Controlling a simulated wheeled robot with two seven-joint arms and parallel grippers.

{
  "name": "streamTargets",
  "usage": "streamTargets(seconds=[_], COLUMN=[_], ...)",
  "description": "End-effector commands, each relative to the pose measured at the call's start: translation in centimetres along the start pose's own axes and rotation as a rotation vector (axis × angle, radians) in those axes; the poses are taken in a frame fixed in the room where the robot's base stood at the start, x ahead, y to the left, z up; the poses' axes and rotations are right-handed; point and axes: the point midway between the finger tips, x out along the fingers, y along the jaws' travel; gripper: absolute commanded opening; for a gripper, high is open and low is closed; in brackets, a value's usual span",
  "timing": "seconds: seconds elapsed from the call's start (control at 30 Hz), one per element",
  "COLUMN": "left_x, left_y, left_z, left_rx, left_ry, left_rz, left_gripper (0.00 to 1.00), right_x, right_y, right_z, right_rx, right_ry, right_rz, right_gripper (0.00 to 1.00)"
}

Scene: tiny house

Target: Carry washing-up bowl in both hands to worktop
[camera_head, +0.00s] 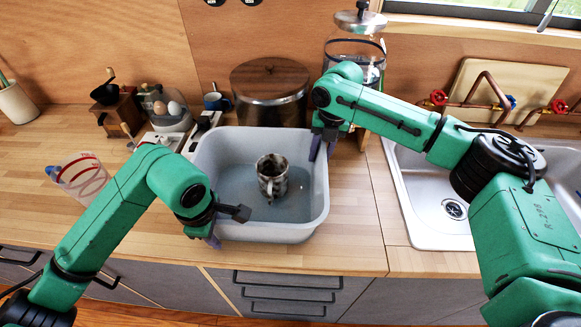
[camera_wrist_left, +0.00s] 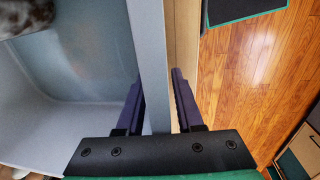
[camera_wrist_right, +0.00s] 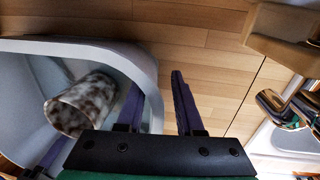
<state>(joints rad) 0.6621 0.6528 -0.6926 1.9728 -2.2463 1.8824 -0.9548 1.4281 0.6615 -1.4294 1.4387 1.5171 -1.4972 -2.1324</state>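The grey washing-up bowl (camera_head: 275,231) stands on the wooden worktop (camera_head: 350,235), left of the sink. A mottled brown and white mug (camera_head: 272,178) stands inside it; the mug also shows in the right wrist view (camera_wrist_right: 80,103). My left gripper (camera_head: 214,240) is at the bowl's front left. Its open fingers straddle the bowl wall in the left wrist view (camera_wrist_left: 158,100), with a gap visible on the outer side. My right gripper (camera_head: 322,148) is at the back right rim. Its fingers are open in the right wrist view (camera_wrist_right: 157,100), one inside and one outside the rim.
The steel sink (camera_head: 425,205) lies to the right. Behind the bowl stand a dark lidded pot (camera_head: 270,95) and a glass jar (camera_head: 355,50). Scales with eggs (camera_head: 172,118) and a measuring cup (camera_head: 82,178) stand to the left. The worktop between bowl and sink is clear.

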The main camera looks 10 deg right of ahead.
Motion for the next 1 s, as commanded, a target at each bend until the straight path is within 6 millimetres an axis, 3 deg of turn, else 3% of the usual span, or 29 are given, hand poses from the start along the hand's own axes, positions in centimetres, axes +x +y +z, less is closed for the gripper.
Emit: streamTargets(seconds=[0.33,0.73,1.0], left_x=[-0.9,-10.3,-12.2], left_y=[0.2,0.1,0.0], left_z=[0.1,0.0,0.1], left_rx=[0.001,0.002,0.000], left_ry=[-0.004,0.001,-0.001], left_rz=[0.007,0.010,0.003], left_gripper=[0.35,0.35,0.35], right_x=[0.0,0.1,-0.8], right_y=[0.3,0.4,0.4], right_z=[-0.2,-0.3,-0.2], right_rx=[-0.007,-0.009,-0.009], right_ry=[0.005,0.006,0.005], right_rz=[0.003,0.004,0.005], right_gripper=[0.35,0.35,0.35])
